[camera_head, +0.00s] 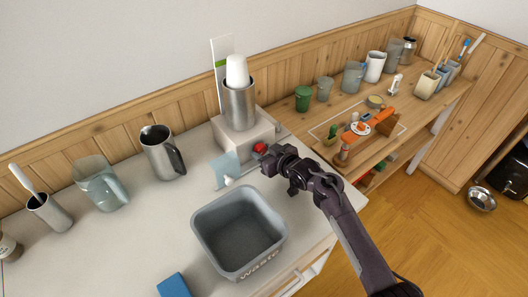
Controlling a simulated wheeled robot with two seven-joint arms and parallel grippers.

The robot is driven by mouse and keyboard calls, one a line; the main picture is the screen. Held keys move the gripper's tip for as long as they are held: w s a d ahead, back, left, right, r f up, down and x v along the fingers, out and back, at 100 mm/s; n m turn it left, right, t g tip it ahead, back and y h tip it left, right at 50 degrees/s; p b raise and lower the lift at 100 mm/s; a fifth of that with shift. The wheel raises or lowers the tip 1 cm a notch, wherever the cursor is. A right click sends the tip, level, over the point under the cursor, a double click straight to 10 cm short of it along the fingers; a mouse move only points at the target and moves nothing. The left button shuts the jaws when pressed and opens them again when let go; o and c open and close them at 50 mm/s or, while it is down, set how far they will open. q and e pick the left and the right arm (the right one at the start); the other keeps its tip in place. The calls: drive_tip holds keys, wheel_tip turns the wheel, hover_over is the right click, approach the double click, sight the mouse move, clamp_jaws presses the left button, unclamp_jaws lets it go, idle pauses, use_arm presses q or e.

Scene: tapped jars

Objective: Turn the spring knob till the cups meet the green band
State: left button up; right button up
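A stack of white cups (237,70) rises from a metal tube (240,106) on a pale box-shaped base (238,139). Behind it stands a tall white board with a green band (221,63). In this view the top of the cups appears near the band's height, but the slanted angle makes their exact match hard to judge. A red knob (260,147) sits at the front of the base. My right gripper (264,156) is at the knob, its fingertips close to or touching it. I cannot tell whether it grips the knob. My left gripper is out of view.
A grey waste bin (205,232) stands in front of the base, beside my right arm. A pale blue flap (225,167) is left of the gripper. A steel jug (160,155) and a clear pitcher (97,184) stand left. A wooden side table (335,103) holds several vessels.

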drive_tip(key=c, duration=0.5)
drive_tip(key=shift+f+n+t+h+b, duration=0.1)
drive_tip(key=shift+n+t+h+b, duration=0.45)
drive_tip(key=shift+n, duration=0.55)
drive_tip(key=shift+n+t+h+b, duration=0.55)
drive_tip(key=shift+n+b, duration=0.25)
drive_tip(key=shift+n, duration=0.4)
drive_tip(key=o, duration=1)
drive_tip(key=shift+c, duration=0.2)
drive_tip(key=shift+s, duration=0.1)
